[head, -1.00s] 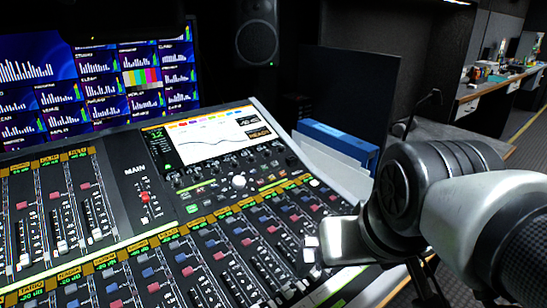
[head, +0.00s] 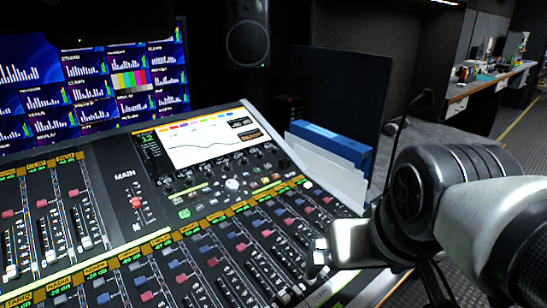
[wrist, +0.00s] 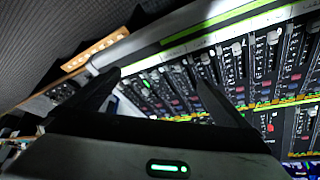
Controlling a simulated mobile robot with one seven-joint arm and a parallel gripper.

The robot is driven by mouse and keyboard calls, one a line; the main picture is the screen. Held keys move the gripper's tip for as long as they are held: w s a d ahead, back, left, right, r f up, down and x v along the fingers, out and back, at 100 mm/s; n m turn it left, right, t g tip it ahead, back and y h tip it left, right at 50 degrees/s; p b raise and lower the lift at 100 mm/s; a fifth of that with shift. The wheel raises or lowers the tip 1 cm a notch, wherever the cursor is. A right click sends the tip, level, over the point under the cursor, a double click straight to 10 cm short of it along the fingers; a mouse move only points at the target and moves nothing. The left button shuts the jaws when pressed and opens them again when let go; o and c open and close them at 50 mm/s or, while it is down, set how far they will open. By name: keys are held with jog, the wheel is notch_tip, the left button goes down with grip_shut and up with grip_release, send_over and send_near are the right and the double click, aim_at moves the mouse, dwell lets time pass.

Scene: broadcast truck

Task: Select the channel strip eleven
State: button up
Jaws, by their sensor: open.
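The mixing console (head: 125,178) fills the lower left and middle of the head view, with rows of channel strips (head: 215,255) bearing faders and red, blue and grey buttons. Small yellow-green labels sit above the strips; I cannot read which one is eleven. My gripper (head: 318,252) is over the console's front right part in the head view. In the wrist view my gripper (wrist: 155,88) is open and empty, its two dark fingers spread. Faders and buttons (wrist: 262,60) show beyond the fingers. I cannot tell any contact with the console.
A monitor wall (head: 90,85) stands behind the console, with a speaker (head: 248,42) to its right. A blue binder (head: 330,143) and white papers stand right of the console. A desk (head: 485,85) runs along the far right, beside a floor walkway.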

grip_shut()
dwell(0.7)
dwell(1.1)
